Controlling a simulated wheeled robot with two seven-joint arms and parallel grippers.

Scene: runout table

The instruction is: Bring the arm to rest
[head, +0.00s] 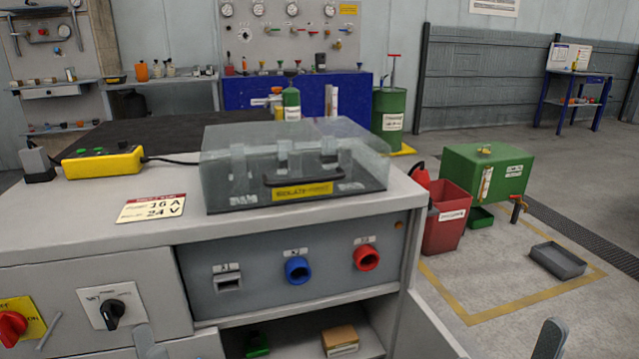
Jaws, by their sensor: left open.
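My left gripper (150,342) shows only as a grey tip at the bottom edge, left of centre, in front of the grey bench cabinet. It is open, and I see nothing held in it. The rest of its arm is out of frame. Another grey tip, which looks like part of my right gripper (550,340), rises from the bottom edge at the right, over the floor. Too little of it shows to tell its jaws.
The grey bench (90,229) fills the left, with a clear cover (295,165) and yellow control box (103,163) on top. A cabinet door (432,328) stands open near the bottom.

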